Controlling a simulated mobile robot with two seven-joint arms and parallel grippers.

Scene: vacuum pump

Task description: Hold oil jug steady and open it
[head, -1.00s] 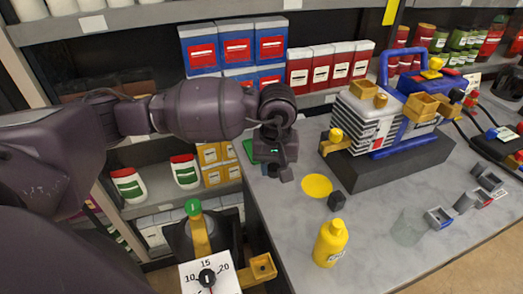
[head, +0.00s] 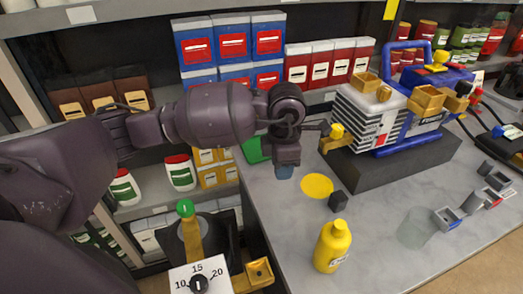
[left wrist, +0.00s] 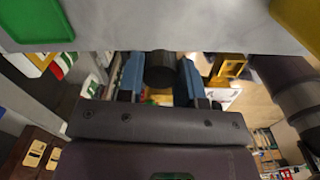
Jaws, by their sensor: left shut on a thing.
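A yellow bottle (head: 332,247), which looks like the oil jug, stands upright on the grey bench near its front edge. Its top is yellow too. My left gripper (head: 285,172) is left of the yellow disc and apart from the bottle. In the left wrist view its blue fingers (left wrist: 160,80) are shut on a dark cylindrical piece (left wrist: 160,70). I cannot tell exactly what the piece is, and it is not clear in the head view. A dark container (head: 183,245) with a yellow neck and green cap (head: 185,208) stands left of the bench. My right gripper is not in view.
A grey-and-blue pump (head: 375,118) stands on a dark block at the back. A yellow disc (head: 317,186), a small black block (head: 338,201) and a clear cup (head: 416,229) are on the bench. A dial (head: 199,284) is at the bottom. Stocked shelves line the back.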

